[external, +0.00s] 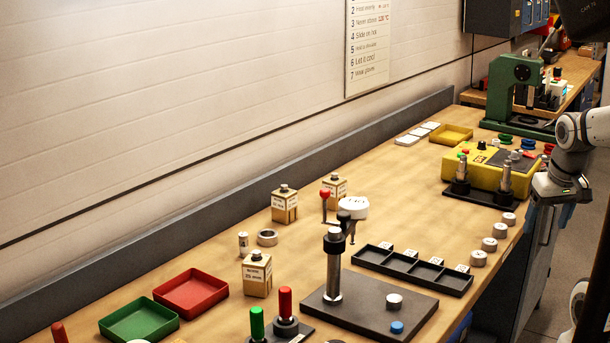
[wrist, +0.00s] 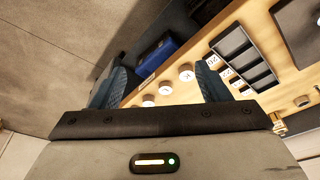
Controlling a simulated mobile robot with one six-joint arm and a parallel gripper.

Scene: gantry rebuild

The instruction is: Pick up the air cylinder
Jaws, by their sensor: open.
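I cannot tell for sure which thing is the air cylinder. A small upright pale cylinder (external: 243,244) stands left of a metal ring (external: 267,238) on the bench. Several short silver cylinders (external: 489,244) stand in a row along the bench's right edge. In the wrist view, some short cylinders (wrist: 187,73) show between my fingers, one marked with a letter. My gripper (external: 551,212) hangs at the bench's right edge, beyond that row. Its two blue padded fingers are spread apart, also in the wrist view (wrist: 164,86), with nothing held.
A black slotted tray (external: 415,277) with white tags lies inside the row. A stand with a post (external: 333,268), red tray (external: 190,293), green tray (external: 139,320) and labelled blocks (external: 257,275) fill the near bench. A yellow box (external: 487,168) stands near my arm.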

